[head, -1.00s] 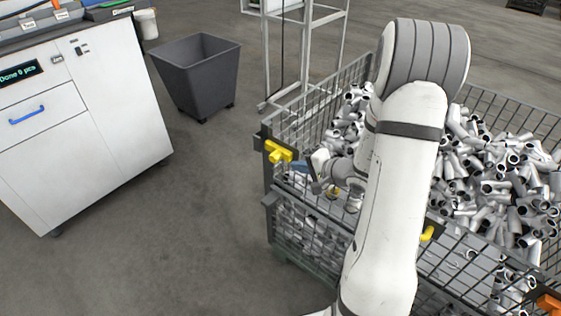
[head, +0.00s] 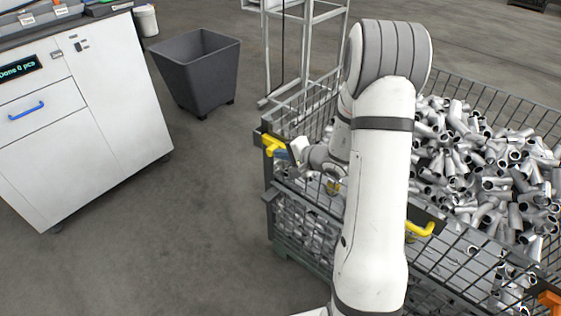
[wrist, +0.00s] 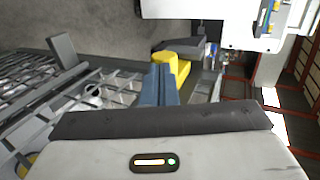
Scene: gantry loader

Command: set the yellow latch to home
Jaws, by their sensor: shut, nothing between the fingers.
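A yellow latch (head: 272,145) sits on a dark plate at the near left corner of the wire cage. My gripper (head: 284,154) is at the latch's right side, its blue fingers pointing left toward it. In the wrist view the closed blue fingers (wrist: 160,84) end at the yellow latch (wrist: 173,66) and overlap its lower part. They look touching or very close; I cannot tell which. Nothing is held between the fingers. A second yellow piece, a bent handle (head: 421,230), is on the cage's front side, right of my arm.
The wire cage (head: 300,203) is full of grey metal pipe fittings (head: 490,150). An orange part (head: 549,302) is at the lower right. A grey bin (head: 198,75) and a white cabinet (head: 90,130) stand left, with clear floor between them and the cage.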

